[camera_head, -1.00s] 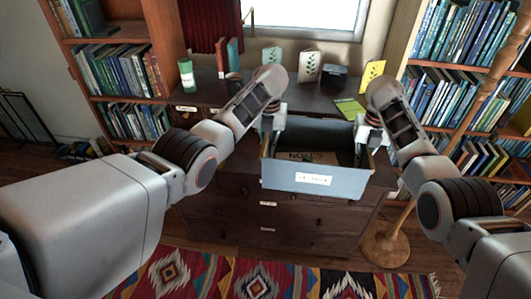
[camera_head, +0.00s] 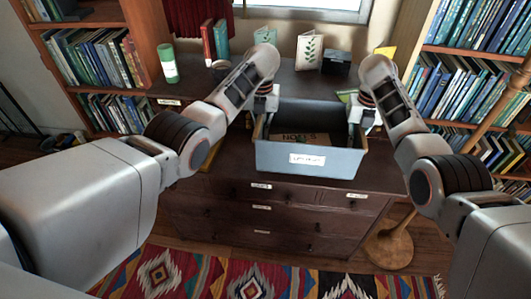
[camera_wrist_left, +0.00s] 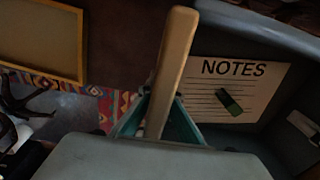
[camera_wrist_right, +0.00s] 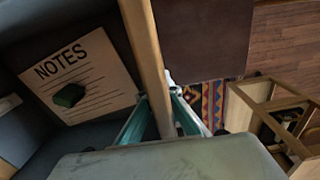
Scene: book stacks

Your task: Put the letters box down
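The letters box (camera_head: 270,160) is a grey-blue open box with a white label on its front. A NOTES sheet (camera_head: 298,139) with a small green object lies inside; the sheet also shows in the left wrist view (camera_wrist_left: 225,85). My left gripper (camera_head: 266,108) is shut on the wooden bar (camera_wrist_left: 172,60) along the box's left side. My right gripper (camera_head: 362,118) is shut on the matching bar (camera_wrist_right: 146,50) on the right side. The box looks level, over the front of the dark dresser (camera_head: 300,222). I cannot tell whether its underside touches the dresser top.
Standing cards (camera_head: 309,50), a small black box (camera_head: 336,62), a green can (camera_head: 168,63) and a few books (camera_head: 214,40) stand along the dresser's back. A green card (camera_head: 348,96) lies behind the box. Bookshelves flank the dresser. A round wooden base (camera_head: 388,250) stands at right.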

